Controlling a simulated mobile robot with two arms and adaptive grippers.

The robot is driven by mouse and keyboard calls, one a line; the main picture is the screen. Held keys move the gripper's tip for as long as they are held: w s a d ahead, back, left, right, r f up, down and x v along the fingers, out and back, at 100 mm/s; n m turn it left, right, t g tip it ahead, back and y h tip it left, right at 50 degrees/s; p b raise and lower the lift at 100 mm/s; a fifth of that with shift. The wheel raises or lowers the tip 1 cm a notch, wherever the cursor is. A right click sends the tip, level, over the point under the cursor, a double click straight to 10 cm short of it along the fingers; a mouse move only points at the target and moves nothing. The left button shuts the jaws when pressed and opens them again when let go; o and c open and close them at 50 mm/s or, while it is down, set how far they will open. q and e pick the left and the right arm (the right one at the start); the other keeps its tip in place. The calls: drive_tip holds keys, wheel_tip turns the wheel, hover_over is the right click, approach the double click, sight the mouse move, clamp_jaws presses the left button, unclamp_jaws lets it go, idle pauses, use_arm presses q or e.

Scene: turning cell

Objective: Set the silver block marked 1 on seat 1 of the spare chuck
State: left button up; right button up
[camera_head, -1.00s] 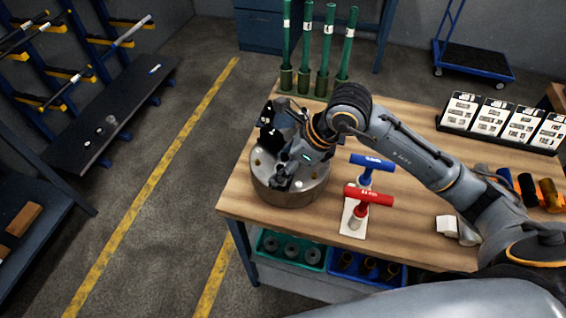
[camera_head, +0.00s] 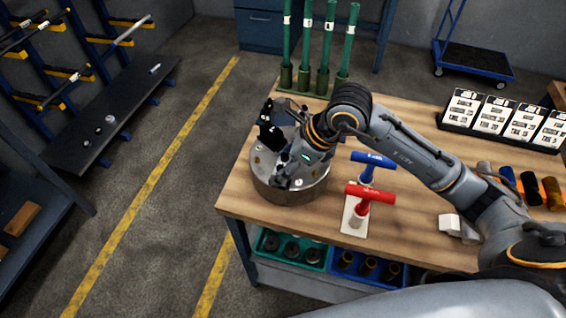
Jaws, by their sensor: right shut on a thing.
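The spare chuck (camera_head: 302,193) is a round grey metal disc near the left edge of the wooden table. My right gripper (camera_head: 281,181) is low over the chuck's top, its fingers pointing down at the front left part of it. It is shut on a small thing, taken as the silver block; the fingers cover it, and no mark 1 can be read. I cannot tell whether the block touches the chuck. The seat numbers are not readable either. Black blocks (camera_head: 269,133) stand at the chuck's back left. My left gripper is out of view.
A red T-handled tool (camera_head: 370,194) and a blue one (camera_head: 373,159) stand right of the chuck. Green posts (camera_head: 304,50) rise behind it. Pale blocks (camera_head: 449,222) lie farther right, and a dark tray (camera_head: 498,138) holds labelled cards. Bins (camera_head: 330,260) sit below the front edge.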

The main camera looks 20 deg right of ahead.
drive_tip(key=shift+f, duration=0.1)
drive_tip(key=o, duration=1.4)
drive_tip(key=v, duration=1.2)
drive_tip(key=shift+a, duration=0.1)
